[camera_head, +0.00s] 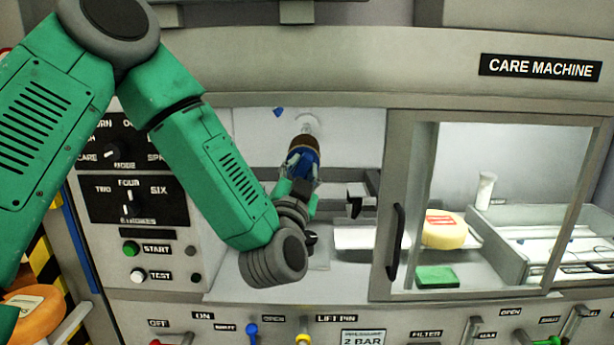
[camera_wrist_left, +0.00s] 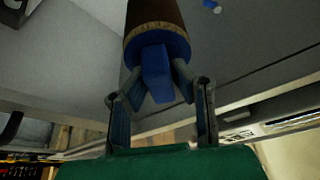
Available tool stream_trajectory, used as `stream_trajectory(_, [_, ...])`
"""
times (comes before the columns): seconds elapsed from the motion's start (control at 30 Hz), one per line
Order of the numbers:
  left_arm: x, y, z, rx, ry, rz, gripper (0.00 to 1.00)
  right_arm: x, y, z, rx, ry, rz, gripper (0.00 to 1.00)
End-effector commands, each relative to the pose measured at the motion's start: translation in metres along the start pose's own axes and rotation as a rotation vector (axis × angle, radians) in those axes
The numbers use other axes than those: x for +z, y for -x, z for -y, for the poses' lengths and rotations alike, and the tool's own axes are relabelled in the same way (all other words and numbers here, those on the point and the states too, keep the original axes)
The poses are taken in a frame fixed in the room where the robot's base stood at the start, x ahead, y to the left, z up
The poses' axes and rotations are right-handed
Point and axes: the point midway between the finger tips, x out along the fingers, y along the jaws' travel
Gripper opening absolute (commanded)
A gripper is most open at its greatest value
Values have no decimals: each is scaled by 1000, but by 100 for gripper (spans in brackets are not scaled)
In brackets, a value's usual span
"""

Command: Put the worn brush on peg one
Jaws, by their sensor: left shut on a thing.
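My left gripper (camera_head: 297,184) is inside the open left bay of the care machine, and its fingers are shut on the brush. The brush has a blue body (camera_head: 307,160) and a brown band (camera_head: 304,142), and it points away toward the bay's back wall. In the left wrist view, the fingers (camera_wrist_left: 160,98) grip the brush's blue block (camera_wrist_left: 156,72), with the brown part (camera_wrist_left: 151,14) beyond. A pale round fitting (camera_head: 308,122) shows just past the brush; I cannot tell whether they touch. No peg marked one can be made out. My right gripper is not in view.
A glass door (camera_head: 396,240) with a dark handle stands right of the bay. A dark bracket (camera_head: 357,201) sits right of my gripper. Control panels (camera_head: 136,205) stand left.

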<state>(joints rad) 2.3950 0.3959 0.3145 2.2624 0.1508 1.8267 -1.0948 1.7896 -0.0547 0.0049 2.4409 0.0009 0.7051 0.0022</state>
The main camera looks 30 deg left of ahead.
Motion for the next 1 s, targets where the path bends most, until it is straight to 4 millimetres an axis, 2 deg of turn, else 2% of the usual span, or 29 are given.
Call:
stream_trajectory(0.3, [2,-2,0,-5,-2,-2,0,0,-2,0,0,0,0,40])
stream_trajectory(0.8, [17,-43,0,-6,-1,-2,0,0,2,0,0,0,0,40])
stream_trajectory(1.0, [20,-52,-1,-5,-1,-3,0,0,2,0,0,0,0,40])
